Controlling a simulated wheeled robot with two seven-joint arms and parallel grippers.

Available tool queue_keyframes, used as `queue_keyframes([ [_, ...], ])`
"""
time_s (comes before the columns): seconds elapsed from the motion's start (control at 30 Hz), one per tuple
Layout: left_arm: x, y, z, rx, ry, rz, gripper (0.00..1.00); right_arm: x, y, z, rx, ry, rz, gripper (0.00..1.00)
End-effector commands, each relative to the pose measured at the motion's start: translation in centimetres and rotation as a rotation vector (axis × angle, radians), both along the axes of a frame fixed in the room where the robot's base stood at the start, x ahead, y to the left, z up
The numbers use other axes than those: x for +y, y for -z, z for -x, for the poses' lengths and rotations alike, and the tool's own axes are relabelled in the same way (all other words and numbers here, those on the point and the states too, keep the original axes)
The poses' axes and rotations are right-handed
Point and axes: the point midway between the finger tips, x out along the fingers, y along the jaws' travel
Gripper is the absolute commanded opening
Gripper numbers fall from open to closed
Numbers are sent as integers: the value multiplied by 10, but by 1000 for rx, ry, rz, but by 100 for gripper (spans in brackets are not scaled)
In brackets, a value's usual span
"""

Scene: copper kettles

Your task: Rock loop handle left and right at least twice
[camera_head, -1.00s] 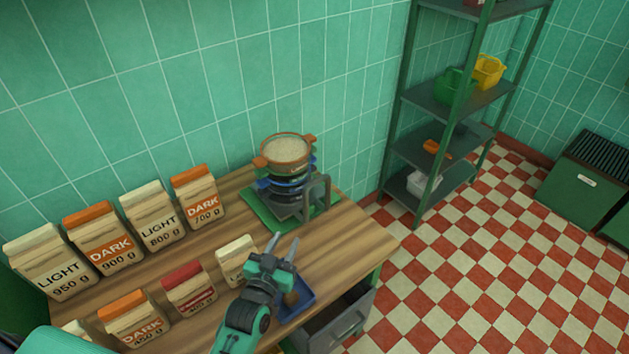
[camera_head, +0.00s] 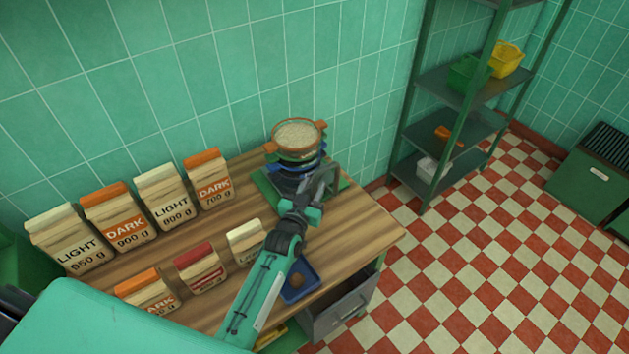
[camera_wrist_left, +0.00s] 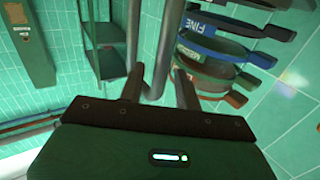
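A sieve stack (camera_head: 298,148) with an orange-rimmed top pan of pale grains stands on a green base at the back of the wooden table. Its grey loop handle (camera_wrist_left: 153,88) shows in the left wrist view as a bent metal bar. My left gripper (camera_head: 322,180) is at the stack's front right, over the handle. In the left wrist view my left gripper's fingers (camera_wrist_left: 158,88) stand apart, with the loop's bend between them. I see no clear grip on it. In the head view my gripper partly hides the handle. My right gripper is not in view.
Coffee bags stand in two rows on the table's left, including a dark bag (camera_head: 208,178) and a small bag (camera_head: 246,241) near my arm. A blue tray (camera_head: 300,282) lies under my forearm. A green shelf rack (camera_head: 458,95) stands to the right.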

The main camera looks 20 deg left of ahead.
Motion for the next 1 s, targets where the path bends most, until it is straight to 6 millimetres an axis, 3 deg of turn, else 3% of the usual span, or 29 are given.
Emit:
queue_keyframes([
  [0.2, -1, 0, -15, -1, 0, 0, 34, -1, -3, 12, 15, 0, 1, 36],
  [0.5, -1, 0, -17, 0, 0, 0, 34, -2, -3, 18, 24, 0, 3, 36],
  [0.7, -1, 0, -16, 0, 0, 0, 0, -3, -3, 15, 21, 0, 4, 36],
  [1.0, 1, 7, -13, -24, 0, 17, 0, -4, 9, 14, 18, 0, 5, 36],
])
